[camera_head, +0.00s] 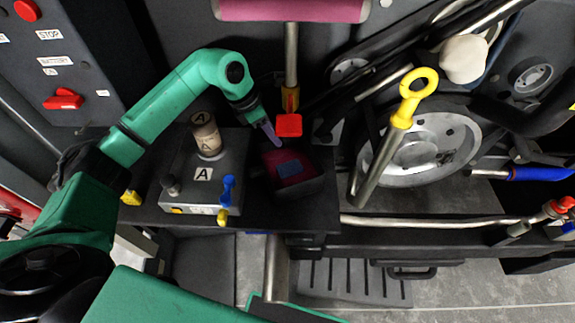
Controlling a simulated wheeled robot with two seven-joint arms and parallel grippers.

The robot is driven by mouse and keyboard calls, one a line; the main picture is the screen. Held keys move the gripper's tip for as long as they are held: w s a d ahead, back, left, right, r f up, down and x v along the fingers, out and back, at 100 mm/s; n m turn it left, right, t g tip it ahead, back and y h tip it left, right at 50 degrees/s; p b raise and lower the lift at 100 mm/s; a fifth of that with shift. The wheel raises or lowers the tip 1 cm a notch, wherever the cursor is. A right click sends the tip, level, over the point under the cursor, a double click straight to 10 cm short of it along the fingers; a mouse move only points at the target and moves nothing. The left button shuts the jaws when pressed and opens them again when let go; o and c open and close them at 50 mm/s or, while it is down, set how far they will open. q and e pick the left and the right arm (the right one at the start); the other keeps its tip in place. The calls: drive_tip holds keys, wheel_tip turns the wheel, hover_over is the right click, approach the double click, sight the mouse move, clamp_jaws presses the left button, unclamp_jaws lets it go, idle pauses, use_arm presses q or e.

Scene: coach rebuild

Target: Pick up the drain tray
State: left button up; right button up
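A grey slotted panel that looks like the drain tray (352,283) lies low at the bottom centre, below the dark shelf. A black handle (411,272) shows at its right upper side. The shelf edge hides its far part. My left gripper (272,134) is well above and away from it, pointing down beside a red square cap and over a dark box with a reddish inside. Its fingers overlap in this view, so whether they are open or shut is unclear. I see nothing clearly held. My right gripper is not in view.
A grey box marked A (203,174) with a bottle stands on the shelf (265,214) beside the dark box (298,186). A yellow-ringed dipstick (405,112), a pulley wheel (420,150) and a long pipe (430,222) crowd the right. Light floor shows below.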

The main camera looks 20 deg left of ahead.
sight(286, 153)
use_arm(q)
drive_tip(key=x, duration=0.2)
drive_tip(key=p+x, duration=0.1)
drive_tip(key=x, duration=0.2)
drive_tip(key=shift+s+d+f, duration=0.15)
drive_tip(key=shift+f, duration=0.15)
drive_tip(key=shift+w+d+f, duration=0.1)
drive_tip(key=shift+w+f, duration=0.1)
drive_tip(key=shift+f, duration=0.25)
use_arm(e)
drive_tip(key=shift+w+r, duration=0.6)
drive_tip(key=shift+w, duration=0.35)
use_arm(q)
drive_tip(key=shift+f, duration=0.1)
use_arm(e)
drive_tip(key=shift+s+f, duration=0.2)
use_arm(q)
clamp_jaws()
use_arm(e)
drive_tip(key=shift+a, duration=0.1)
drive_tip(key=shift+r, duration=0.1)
